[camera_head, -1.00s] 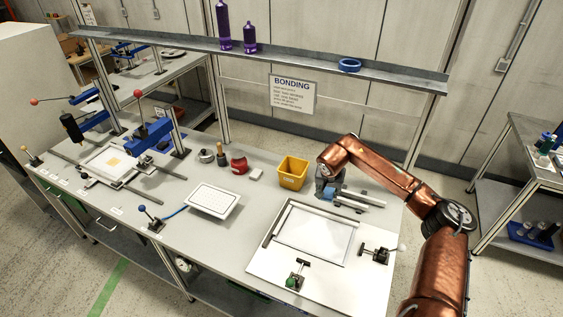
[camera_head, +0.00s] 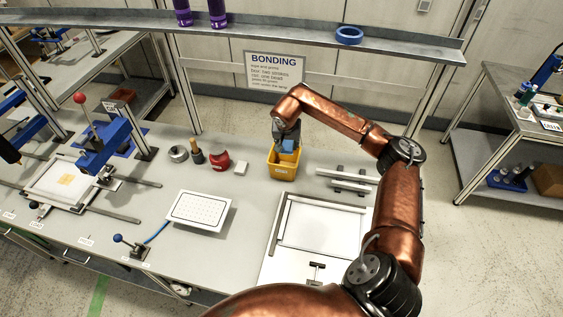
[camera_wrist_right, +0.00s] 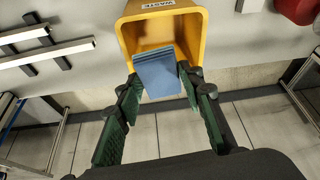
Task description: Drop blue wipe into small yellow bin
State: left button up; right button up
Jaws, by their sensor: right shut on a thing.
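The small yellow bin (camera_head: 283,170) stands on the bench near its back edge, below the sign. In the right wrist view the bin (camera_wrist_right: 198,40) shows its open mouth and a label on its rim. My right gripper (camera_head: 287,143) is over the bin's mouth, shut on the blue wipe (camera_head: 289,145). In the right wrist view the folded blue wipe (camera_wrist_right: 158,73) sits between the green-padded fingers, and its far end overlaps the bin opening. I cannot tell how deep the wipe reaches. My left gripper is not in view.
A white block (camera_head: 240,168), a red container (camera_head: 219,161) and a dark-handled tool (camera_head: 197,153) stand left of the bin. A white perforated plate (camera_head: 199,210) lies in front. Metal bars (camera_head: 347,180) lie to the right. The shelf (camera_head: 300,42) runs above the back.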

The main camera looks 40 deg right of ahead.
jog(key=shift+f+b, duration=1.15)
jog(key=shift+f, duration=1.5)
jog(key=o, duration=1.2)
jog(key=shift+r, duration=0.1)
send_near(287, 153)
jog(key=shift+w+d+f, duration=0.4)
jog(key=shift+w, duration=0.15)
